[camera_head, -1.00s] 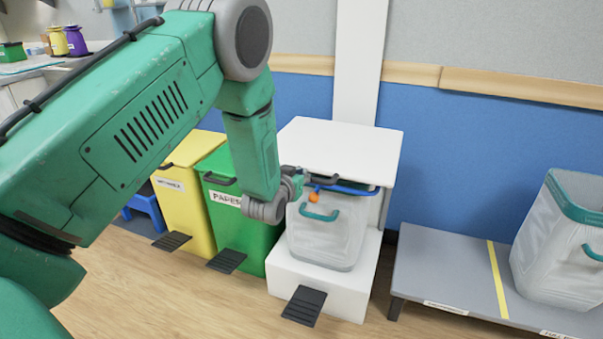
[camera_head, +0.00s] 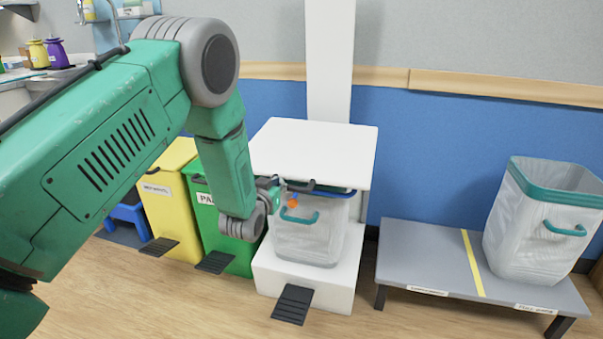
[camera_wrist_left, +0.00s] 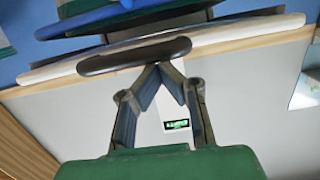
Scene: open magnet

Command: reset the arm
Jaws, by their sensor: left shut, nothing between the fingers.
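My left arm comes in from the left of the head view, and my left gripper (camera_head: 278,190) is at the front left of the white bin (camera_head: 312,150), beside its dark handle (camera_head: 315,188). In the left wrist view my gripper (camera_wrist_left: 158,66) has its fingertips together, with nothing held between them. The dark handle (camera_wrist_left: 135,57) lies right at the fingertips; I cannot tell whether they touch. My right gripper is in neither view.
A lined basket with a teal handle (camera_head: 299,218) sits in the white bin. Green (camera_head: 230,255) and yellow (camera_head: 170,215) bins stand left of it, partly behind my arm. A grey bench (camera_head: 420,262) with another lined basket (camera_head: 530,245) stands right. Floor shows in front.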

